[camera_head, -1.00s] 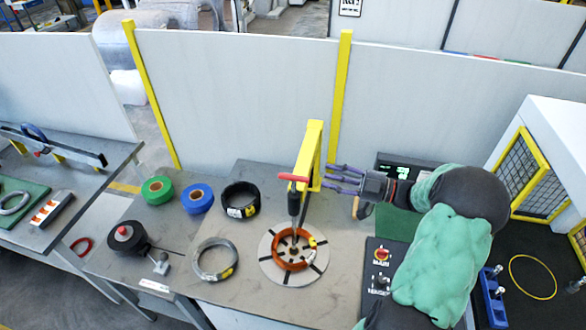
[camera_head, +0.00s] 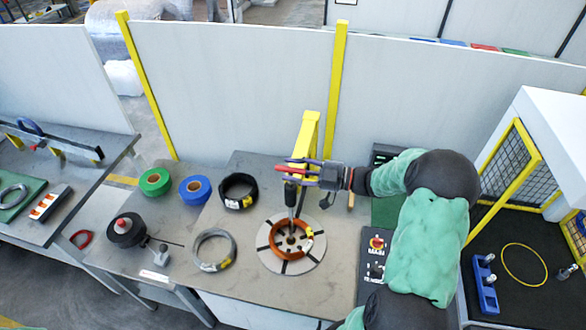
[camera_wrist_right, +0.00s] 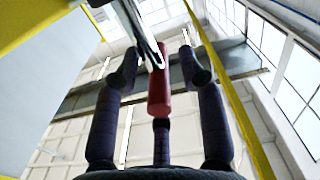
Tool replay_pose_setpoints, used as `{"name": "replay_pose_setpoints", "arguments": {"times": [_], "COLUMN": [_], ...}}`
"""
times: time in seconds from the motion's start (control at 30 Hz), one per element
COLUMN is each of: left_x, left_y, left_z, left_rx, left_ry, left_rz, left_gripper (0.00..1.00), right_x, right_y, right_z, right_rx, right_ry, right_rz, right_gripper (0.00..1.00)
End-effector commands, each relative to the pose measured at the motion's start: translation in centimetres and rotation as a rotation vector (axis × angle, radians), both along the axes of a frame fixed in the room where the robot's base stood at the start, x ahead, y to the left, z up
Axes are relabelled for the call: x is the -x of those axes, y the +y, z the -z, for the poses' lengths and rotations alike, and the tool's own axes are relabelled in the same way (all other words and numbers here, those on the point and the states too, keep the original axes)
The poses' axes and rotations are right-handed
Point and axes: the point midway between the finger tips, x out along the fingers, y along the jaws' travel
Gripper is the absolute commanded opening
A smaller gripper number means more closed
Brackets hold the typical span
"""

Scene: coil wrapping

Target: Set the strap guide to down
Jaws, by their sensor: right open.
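The strap guide is a yellow post and arm (camera_head: 306,130) with a dark vertical rod and a red handle (camera_head: 283,169), standing over the round turntable. Its dark rod comes down to a copper coil (camera_head: 277,251) lying on the turntable (camera_head: 311,257). My right gripper (camera_head: 298,170) is at the red handle with its dark purple fingers spread around it. In the right wrist view, the red handle (camera_wrist_right: 158,94) lies between the open fingers. I cannot tell whether they touch it. My left gripper is not in view.
A control panel (camera_head: 376,258) with a red button is right of the turntable. A grey coil (camera_head: 203,262), a black coil (camera_head: 249,200), blue tape (camera_head: 196,190) and green tape (camera_head: 155,182) lie to the left. A white panel wall (camera_head: 230,90) stands behind.

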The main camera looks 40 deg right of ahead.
Motion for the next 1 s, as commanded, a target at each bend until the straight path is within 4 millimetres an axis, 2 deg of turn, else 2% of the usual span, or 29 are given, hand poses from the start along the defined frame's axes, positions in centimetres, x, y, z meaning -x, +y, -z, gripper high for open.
{"name": "replay_pose_setpoints", "arguments": {"times": [0.33, 0.47, 0.5, 0.77, 1.0], "left_x": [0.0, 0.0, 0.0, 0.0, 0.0], "left_y": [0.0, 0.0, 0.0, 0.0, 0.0], "left_z": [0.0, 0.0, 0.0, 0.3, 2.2], "left_rx": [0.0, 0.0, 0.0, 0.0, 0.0], "left_ry": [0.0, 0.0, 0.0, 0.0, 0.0], "left_rz": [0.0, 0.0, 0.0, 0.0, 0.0], "left_gripper": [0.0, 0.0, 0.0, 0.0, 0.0], "right_x": [-0.3, -0.3, -0.3, -0.2, -0.2], "right_y": [0.2, 0.2, 0.2, 0.3, 0.4], "right_z": [0.0, 0.0, 0.0, 0.6, 4.0], "right_rx": [0.0, 0.0, 0.0, -0.004, -0.007], "right_ry": [0.001, 0.001, 0.0, 0.002, 0.005], "right_rz": [0.001, 0.001, 0.0, -0.001, -0.002], "right_gripper": [0.41, 0.04, 0.0, 0.0, 0.0]}}
